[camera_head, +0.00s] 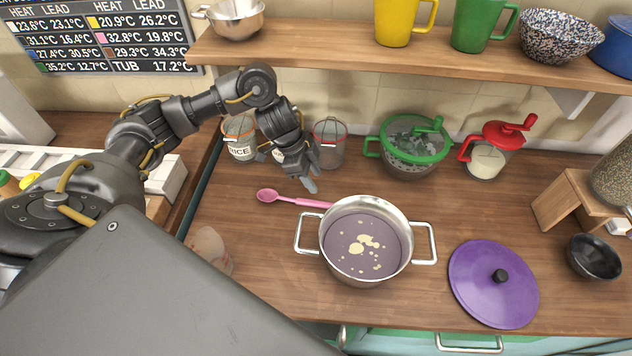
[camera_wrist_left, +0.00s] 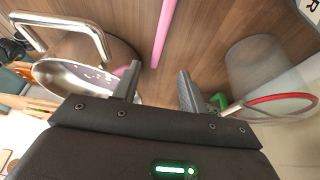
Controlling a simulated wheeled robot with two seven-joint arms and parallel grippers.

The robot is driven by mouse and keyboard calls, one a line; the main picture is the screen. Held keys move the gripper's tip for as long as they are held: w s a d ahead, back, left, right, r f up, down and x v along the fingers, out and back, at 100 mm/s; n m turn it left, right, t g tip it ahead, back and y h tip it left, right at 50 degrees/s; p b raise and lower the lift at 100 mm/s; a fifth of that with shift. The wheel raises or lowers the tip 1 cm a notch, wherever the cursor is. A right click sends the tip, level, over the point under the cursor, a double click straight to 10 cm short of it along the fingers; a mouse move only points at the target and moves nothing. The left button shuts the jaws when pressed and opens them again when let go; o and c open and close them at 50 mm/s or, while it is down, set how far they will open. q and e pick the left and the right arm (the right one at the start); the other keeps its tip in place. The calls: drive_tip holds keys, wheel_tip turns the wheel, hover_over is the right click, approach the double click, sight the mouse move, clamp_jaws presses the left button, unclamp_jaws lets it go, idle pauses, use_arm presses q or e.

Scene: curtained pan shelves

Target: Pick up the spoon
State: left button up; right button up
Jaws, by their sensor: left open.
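The pink spoon (camera_head: 290,200) lies on the wooden counter, its bowl to the left and its handle running right to the pot's rim. In the left wrist view its pink handle (camera_wrist_left: 163,32) crosses the wood ahead of the gap between my fingers. My left gripper (camera_head: 288,170) is above the counter, just behind the spoon and apart from it. It is open and empty, with both fingers (camera_wrist_left: 158,78) showing in the wrist view. My right gripper is not in view.
A steel pot (camera_head: 365,275) of purplish liquid stands right beside the spoon. A purple lid (camera_head: 475,275) lies to its right. A rice jar (camera_head: 240,150), a red-rimmed container (camera_head: 330,155) and a green-lidded bowl (camera_head: 415,160) stand behind. A wooden shelf (camera_head: 330,62) overhangs the back.

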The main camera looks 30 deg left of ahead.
sight(332, 204)
use_arm(q)
drive_tip(key=x, duration=0.5)
drive_tip(key=shift+d+f+p, duration=0.1)
drive_tip(key=shift+d+p, duration=0.05)
drive_tip(key=shift+p, duration=0.15)
drive_tip(key=shift+f, duration=0.1)
drive_tip(key=shift+d+f, duration=0.2)
drive_tip(key=p+x, duration=0.1)
drive_tip(key=x, duration=0.2)
drive_tip(key=shift+w+d+f+p, duration=0.15)
drive_tip(key=shift+d+f+p, duration=0.05)
drive_tip(key=shift+d+p, duration=0.2)
drive_tip(key=shift+d+f, duration=0.1)
drive_tip(key=shift+f, duration=0.35)
clamp_jaws()
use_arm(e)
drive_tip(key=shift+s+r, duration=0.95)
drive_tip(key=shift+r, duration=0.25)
